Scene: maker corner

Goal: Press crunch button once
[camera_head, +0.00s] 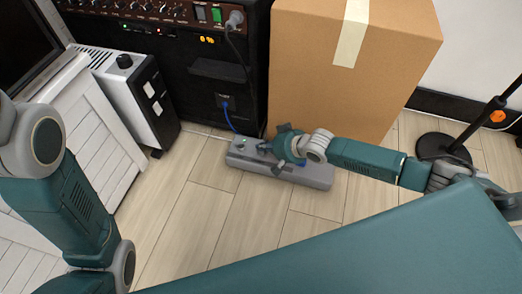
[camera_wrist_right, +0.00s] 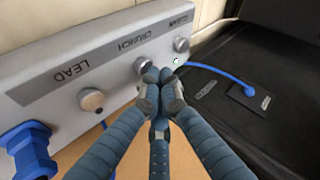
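A grey footswitch box (camera_head: 312,177) lies on the floor in front of the black amplifier. In the right wrist view its sloped face (camera_wrist_right: 50,50) carries the labels LEAD and CRUNCH and a third label I cannot read clearly. The crunch button (camera_wrist_right: 142,64) is a round metal knob in the middle, between the lead button (camera_wrist_right: 91,100) and the third button (camera_wrist_right: 181,44). My right gripper (camera_wrist_right: 158,76) has its fingertips together, empty, right beside the crunch button; I cannot tell whether they touch it. In the head view, my right gripper (camera_head: 266,148) is over the box's left part. My left gripper is out of view.
The black amplifier (camera_head: 190,60) stands behind, with a blue cable (camera_head: 227,113) running down to the box. A cardboard box (camera_head: 350,70) stands behind the footswitch. A white-and-black unit (camera_head: 140,95) is at left, a round stand base (camera_head: 443,147) at right. Floor in front is clear.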

